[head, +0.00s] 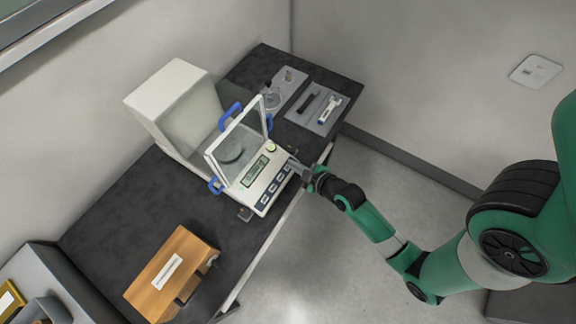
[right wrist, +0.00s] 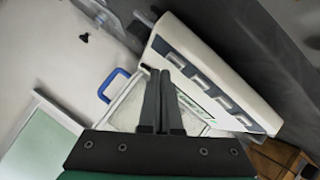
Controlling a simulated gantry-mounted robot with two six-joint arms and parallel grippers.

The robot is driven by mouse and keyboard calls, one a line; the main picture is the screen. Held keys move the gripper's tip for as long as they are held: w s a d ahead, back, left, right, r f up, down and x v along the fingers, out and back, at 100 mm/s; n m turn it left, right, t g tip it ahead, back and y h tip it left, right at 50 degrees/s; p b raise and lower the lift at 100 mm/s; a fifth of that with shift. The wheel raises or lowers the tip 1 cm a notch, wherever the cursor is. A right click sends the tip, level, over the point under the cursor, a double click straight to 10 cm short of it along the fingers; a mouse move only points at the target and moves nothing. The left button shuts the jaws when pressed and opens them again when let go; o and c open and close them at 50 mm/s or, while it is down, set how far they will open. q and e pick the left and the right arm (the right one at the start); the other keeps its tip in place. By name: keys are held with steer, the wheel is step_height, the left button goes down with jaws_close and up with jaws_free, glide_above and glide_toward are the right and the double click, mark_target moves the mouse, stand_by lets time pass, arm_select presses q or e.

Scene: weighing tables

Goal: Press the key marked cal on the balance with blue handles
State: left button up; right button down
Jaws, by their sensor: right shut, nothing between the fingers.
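The balance with blue handles (head: 263,192) stands on the dark table, with a clear draft shield and a round pan (head: 231,149). One blue handle (right wrist: 114,86) also shows in the right wrist view. A row of dark keys (head: 274,186) runs along its front beside a green display (head: 256,170); the key labels are too small to read. My right gripper (head: 294,166) is shut and empty, its tips at the upper right end of the key row. In the right wrist view the shut fingers (right wrist: 161,74) overlap the balance front (right wrist: 224,79); contact cannot be told. My left gripper is not in view.
A white box-like cover (head: 168,92) stands behind the balance. A wooden box (head: 166,275) is at the table's near end. Grey trays (head: 311,111) with small tools lie at the far end. Open floor (head: 330,230) is right of the table.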

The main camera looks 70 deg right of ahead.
steer(key=shift+w+f, duration=0.1)
steer(key=shift+f, duration=0.3)
steer(key=shift+w+f+b, duration=0.1)
steer(key=shift+f+b, duration=0.25)
steer(key=shift+b, duration=0.1)
stand_by(0.3)
stand_by(0.4)
steer(key=shift+s+r+p, duration=0.25)
steer(key=shift+r+p, duration=0.55)
steer(key=r+p, duration=0.2)
steer(key=s+r+p, duration=0.1)
steer(key=r+p, duration=0.1)
steer(key=shift+s+a+r, duration=0.1)
steer(key=shift+s+r, duration=0.1)
steer(key=shift+r, duration=0.15)
stand_by(0.6)
